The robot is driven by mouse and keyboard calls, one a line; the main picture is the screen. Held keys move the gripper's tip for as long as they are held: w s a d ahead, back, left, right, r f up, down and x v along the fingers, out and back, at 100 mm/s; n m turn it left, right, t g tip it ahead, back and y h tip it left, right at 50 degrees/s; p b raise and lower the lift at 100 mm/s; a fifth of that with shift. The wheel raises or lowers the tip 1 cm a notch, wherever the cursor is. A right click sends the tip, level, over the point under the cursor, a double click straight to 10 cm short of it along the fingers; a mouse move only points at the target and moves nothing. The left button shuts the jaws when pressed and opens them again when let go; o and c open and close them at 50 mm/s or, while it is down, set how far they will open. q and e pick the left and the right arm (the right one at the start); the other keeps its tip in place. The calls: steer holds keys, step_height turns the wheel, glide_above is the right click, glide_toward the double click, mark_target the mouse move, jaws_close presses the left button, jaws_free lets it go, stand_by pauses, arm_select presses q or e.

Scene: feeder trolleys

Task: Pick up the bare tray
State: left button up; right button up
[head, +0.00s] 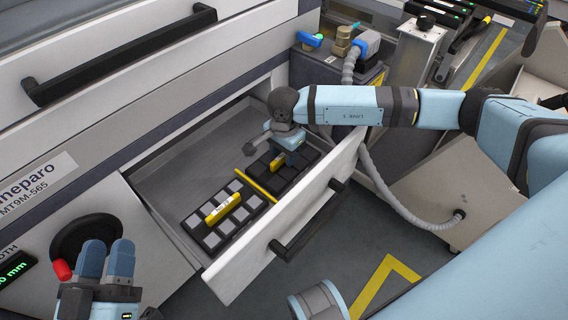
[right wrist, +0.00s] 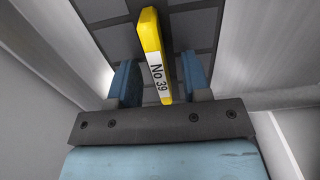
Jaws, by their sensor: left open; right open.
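The bare tray (head: 285,180) lies in the open drawer (head: 168,182), its dark pockets looking empty. Its yellow handle, marked No 39 (right wrist: 154,52), stands between the fingers of my right gripper (right wrist: 165,82) in the right wrist view. That gripper (head: 283,158) points down over the tray and is open, with a gap beside the handle; it hides part of the tray in the head view. A second tray (head: 213,240) with light grey squares in its pockets and a yellow handle (head: 222,208) lies nearer. My left gripper (head: 107,262) is open and empty, outside the drawer at lower left.
A yellow divider (head: 255,186) separates the trays. The drawer front (head: 240,268) with its black handle (head: 300,225) and the side walls stand close around them. A closed upper drawer with a black handle (head: 120,52) is above left. A grey hose (head: 395,200) hangs right.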

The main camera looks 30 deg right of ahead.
steer(key=shift+r, duration=0.1)
jaws_close()
